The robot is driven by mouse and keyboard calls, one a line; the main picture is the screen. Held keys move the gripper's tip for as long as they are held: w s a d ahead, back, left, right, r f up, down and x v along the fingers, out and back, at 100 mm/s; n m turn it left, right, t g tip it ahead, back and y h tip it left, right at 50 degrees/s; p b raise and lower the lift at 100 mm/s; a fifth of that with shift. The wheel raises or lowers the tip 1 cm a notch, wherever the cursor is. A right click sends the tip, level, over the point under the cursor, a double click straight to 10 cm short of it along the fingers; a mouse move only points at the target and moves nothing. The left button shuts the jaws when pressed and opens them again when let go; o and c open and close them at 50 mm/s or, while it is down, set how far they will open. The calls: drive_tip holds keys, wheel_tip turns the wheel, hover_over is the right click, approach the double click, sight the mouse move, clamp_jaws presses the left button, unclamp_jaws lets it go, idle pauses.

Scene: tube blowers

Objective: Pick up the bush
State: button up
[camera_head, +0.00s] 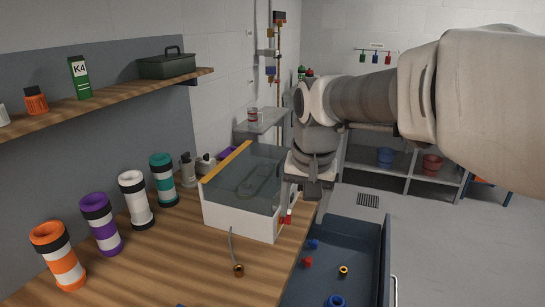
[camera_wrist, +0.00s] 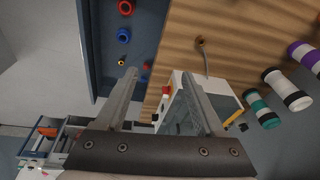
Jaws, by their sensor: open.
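Two small brass-coloured pieces could be the bush. One brass ring (camera_head: 343,271) lies in the open blue-grey drawer (camera_head: 372,262), and also shows in the wrist view (camera_wrist: 121,62). The other brass piece (camera_head: 239,270) is on the wooden bench at the end of a thin grey hose, and also shows in the wrist view (camera_wrist: 201,42). My gripper (camera_head: 306,213) is above the drawer's far end, beside the white box. In the wrist view its two fingers (camera_wrist: 158,80) are apart, with nothing held between them. Its fingertips are partly hard to make out in the head view.
The drawer also holds a blue ring (camera_head: 335,301), a small blue piece (camera_head: 314,244) and a small red piece (camera_head: 307,262). A white box with a clear cover (camera_head: 240,212) stands close to my gripper. Several banded cylinders line the bench (camera_head: 185,262). Floor right of the drawer is clear.

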drive_tip(key=w+a+f+g, duration=0.1)
drive_tip(key=w+a+f, duration=0.3)
drive_tip(key=w+a, duration=0.3)
drive_tip(key=m+g+p, duration=0.1)
drive_tip(key=m+g, duration=0.1)
hover_over(239, 268)
drive_tip(key=shift+h, duration=0.3)
drive_tip(key=f, duration=1.9)
drive_tip(key=shift+w+d, duration=0.1)
drive_tip(key=shift+d, duration=0.1)
drive_tip(key=shift+a+f+p, duration=0.15)
drive_tip(key=shift+f+p, duration=0.05)
drive_tip(key=shift+f, duration=1.15)
drive_tip(key=shift+a+f+p, duration=0.1)
drive_tip(key=shift+f+p, duration=0.1)
drive_tip(key=shift+f, duration=1.15)
drive_tip(key=shift+c, duration=0.2)
clamp_jaws()
